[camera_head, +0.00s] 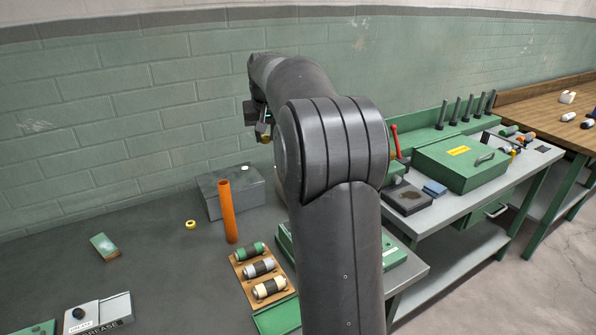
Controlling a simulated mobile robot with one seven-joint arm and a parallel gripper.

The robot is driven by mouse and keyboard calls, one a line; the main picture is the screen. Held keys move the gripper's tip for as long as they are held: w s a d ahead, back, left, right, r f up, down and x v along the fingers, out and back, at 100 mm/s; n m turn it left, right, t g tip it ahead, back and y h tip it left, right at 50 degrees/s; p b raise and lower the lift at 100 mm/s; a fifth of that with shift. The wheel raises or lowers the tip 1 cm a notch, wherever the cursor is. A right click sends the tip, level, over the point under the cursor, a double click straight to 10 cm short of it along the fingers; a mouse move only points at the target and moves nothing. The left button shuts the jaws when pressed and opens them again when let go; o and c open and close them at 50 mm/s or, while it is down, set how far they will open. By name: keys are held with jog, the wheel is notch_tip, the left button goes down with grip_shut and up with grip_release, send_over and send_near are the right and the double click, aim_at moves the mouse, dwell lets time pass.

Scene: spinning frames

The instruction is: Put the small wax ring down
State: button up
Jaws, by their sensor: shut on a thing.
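My gripper (262,128) is up in front of the wall, above and behind the grey box, at the end of my raised arm. It is shut on a small yellowish thing (265,137), which fits the small wax ring, but its shape is too small and partly hidden to make out. It is held well clear of the bench. A separate small yellow ring (190,224) lies flat on the dark bench top (150,255), left of the orange tube.
A grey box (213,197) and an upright orange tube (228,212) stand below my gripper. A wooden rack (243,270) holds several rolls in front. Bare bench lies between. My arm hides the middle.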

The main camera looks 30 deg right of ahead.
jog(key=s+d+m+h, duration=0.1)
jog(key=s+d+m, duration=0.3)
jog(key=d, duration=1.2)
jog(key=shift+n, duration=0.6)
jog(key=w+a+f, duration=0.2)
jog(key=f, duration=0.2)
jog(key=w+a+f, duration=0.3)
jog(key=f, duration=0.1)
jog(key=w+a+f, duration=0.2)
jog(key=f, duration=0.2)
jog(key=shift+w+a, duration=0.15)
jog(key=shift+w, duration=0.2)
jog(key=shift+f, duration=2.05)
jog(key=shift+f, duration=0.1)
jog(key=o, duration=0.9)
jog(key=shift+o, duration=0.2)
